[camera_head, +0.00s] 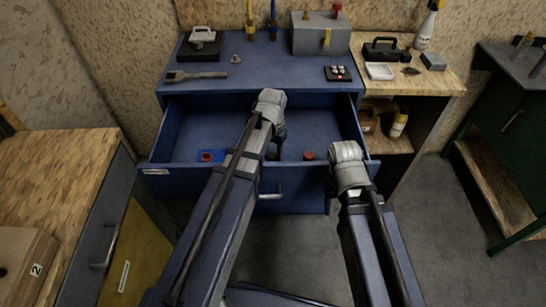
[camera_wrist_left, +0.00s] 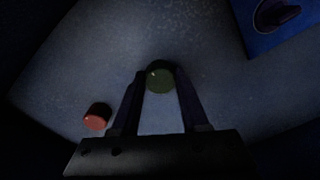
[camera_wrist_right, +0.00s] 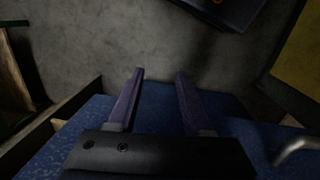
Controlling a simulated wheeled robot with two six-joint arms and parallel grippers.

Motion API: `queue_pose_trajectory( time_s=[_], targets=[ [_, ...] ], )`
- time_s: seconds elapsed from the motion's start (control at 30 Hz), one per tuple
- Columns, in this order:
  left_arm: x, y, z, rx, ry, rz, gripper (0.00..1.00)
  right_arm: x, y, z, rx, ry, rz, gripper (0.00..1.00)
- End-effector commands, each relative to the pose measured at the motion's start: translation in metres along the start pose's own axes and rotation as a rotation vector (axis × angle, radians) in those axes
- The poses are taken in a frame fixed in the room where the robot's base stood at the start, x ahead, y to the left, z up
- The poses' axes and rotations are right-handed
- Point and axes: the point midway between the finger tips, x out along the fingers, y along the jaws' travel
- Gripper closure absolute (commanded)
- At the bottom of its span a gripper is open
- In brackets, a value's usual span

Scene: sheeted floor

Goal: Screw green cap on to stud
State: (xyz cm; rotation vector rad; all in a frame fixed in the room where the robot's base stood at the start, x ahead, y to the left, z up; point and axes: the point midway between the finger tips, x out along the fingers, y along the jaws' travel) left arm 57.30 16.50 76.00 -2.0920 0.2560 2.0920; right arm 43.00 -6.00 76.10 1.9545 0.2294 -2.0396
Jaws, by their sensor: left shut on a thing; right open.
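The green cap (camera_wrist_left: 159,77) sits between the fingertips of my left gripper (camera_wrist_left: 160,88) in the left wrist view. The gripper is shut on it, low over the open drawer's floor. I cannot tell whether the cap touches the floor. In the head view my left arm reaches into the drawer and hides the cap. A red cap (camera_head: 308,155) lies in the drawer; it also shows in the left wrist view (camera_wrist_left: 97,116). My right gripper (camera_wrist_right: 160,74) is open and empty near the drawer's front right corner. I cannot make out the stud with certainty.
A blue block with a red part (camera_head: 211,156) lies in the drawer's left half. The open drawer (camera_head: 165,181) juts from the blue bench (camera_head: 270,79). The bench top holds a brush (camera_head: 195,76), a grey box (camera_head: 320,38) and a button panel (camera_head: 338,73). Wooden benches flank it.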

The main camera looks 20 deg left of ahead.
Motion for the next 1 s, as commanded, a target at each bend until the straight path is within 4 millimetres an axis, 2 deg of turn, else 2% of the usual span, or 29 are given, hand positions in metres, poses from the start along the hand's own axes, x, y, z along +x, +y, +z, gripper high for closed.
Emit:
queue_pose_trajectory(
  time_s=[0.03,0.2,0.53,1.0],
  targets=[
    [0.0,0.0,0.0,0.0,0.0,0.0,0.82,0.0,0.0,0.0,0.0,0.0,0.0,0.5],
    [0.0,0.0,0.0,0.0,0.0,0.0,1.0,0.0,0.0,0.0,0.0,0.0,0.0,0.5],
    [-0.002,0.0,0.0,0.0,0.0,0.0,1.0,-0.002,0.0,0.0,0.0,0.0,0.0,0.5],
    [-0.019,0.0,0.0,0.0,0.0,0.0,1.0,-0.019,0.002,0.001,0.0,0.0,0.0,0.5]
  ],
)
